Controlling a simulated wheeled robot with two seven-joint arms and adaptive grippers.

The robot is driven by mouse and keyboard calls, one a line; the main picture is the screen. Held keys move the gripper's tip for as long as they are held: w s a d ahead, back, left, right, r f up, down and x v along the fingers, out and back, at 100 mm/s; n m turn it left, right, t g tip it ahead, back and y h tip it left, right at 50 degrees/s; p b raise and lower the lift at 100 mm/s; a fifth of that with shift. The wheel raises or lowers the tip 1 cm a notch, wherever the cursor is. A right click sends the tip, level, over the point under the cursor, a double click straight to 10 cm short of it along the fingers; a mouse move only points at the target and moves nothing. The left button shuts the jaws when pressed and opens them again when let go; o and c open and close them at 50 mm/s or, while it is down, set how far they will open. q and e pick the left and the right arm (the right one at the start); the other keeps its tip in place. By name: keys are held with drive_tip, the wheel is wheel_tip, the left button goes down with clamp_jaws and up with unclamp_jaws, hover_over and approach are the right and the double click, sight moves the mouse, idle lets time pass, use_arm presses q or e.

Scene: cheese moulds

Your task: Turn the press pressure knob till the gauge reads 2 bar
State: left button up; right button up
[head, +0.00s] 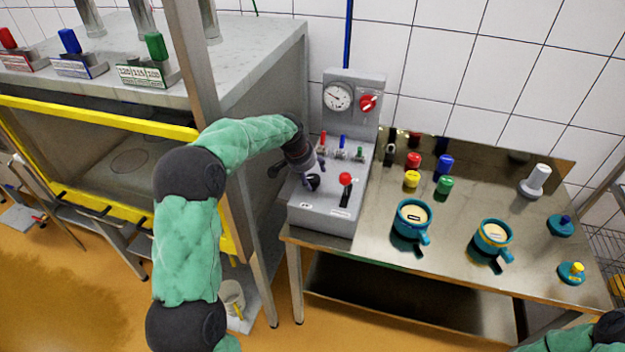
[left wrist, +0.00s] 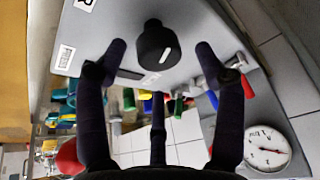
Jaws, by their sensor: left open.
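The black knob (head: 313,182) with a white mark sits on the sloped front of the grey press console (head: 325,207). In the left wrist view the knob (left wrist: 153,40) lies between my spread fingertips, with a gap on both sides. My left gripper (head: 311,174) is open and reaches down over the console at this knob; its fingers partly cover it. The round white gauge (head: 338,96) is on the console's upright panel, and it also shows in the left wrist view (left wrist: 266,148). Its figures are too small to read surely. My right gripper is out of view.
The steel table (head: 450,220) holds two teal moulds (head: 411,226). A grey post stands left.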

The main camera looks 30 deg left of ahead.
sight(312, 178)
use_arm(q)
drive_tip(key=shift+x, duration=1.5)
drive_tip(key=c, duration=1.1)
drive_tip(key=shift+r, duration=0.1)
drive_tip(key=shift+a+r, duration=0.1)
